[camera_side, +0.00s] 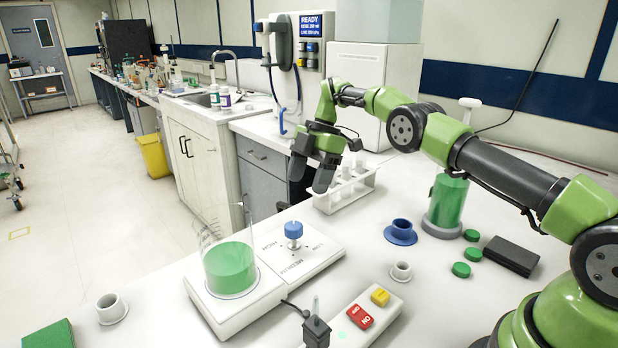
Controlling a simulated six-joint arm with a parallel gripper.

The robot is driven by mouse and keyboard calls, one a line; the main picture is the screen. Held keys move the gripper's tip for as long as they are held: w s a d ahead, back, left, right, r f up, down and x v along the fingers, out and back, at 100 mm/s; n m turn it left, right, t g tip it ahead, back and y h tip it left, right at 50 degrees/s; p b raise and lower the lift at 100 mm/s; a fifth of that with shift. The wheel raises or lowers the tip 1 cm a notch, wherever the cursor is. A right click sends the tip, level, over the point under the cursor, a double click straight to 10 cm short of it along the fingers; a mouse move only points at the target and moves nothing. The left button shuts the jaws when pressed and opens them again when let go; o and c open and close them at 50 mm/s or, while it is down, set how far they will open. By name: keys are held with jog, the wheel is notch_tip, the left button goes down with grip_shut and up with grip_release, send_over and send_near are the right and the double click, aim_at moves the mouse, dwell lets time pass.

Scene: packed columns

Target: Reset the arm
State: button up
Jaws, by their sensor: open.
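My gripper (312,180) is at the end of my green and black arm, above the bench near its far edge. It points down, and its two dark fingers stand apart with nothing between them. It is in front of or beside a white rack (345,192) that holds several white tubes; I cannot tell how close they are. Part of the rack's left side is hidden by the gripper.
A glass beaker with green liquid (230,268) stands on a white stirrer plate with a blue knob (293,230). A button box (362,316), a blue flanged piece (401,231), a green-filled column (448,202), green caps and a black box (511,256) sit nearby.

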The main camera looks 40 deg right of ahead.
jog(key=s+a+r+m+t+h, duration=0.1)
jog(key=s+a+r+m+t, duration=0.1)
jog(key=s+r+m, duration=0.6)
jog(key=s+a+r+m+t+h, duration=0.1)
jog(key=s+a+r+m, duration=0.2)
jog(key=r, duration=0.8)
jog(key=s+f+m+t, duration=0.1)
jog(key=s+m+t, duration=0.1)
jog(key=s+m, duration=0.3)
jog(key=s+f+m+t, duration=0.1)
jog(key=s+m, duration=0.5)
jog(key=s, duration=0.8)
jog(key=shift+s+a+f+t, duration=0.25)
jog(key=shift+a+f+t, duration=0.2)
jog(key=shift+t, duration=0.15)
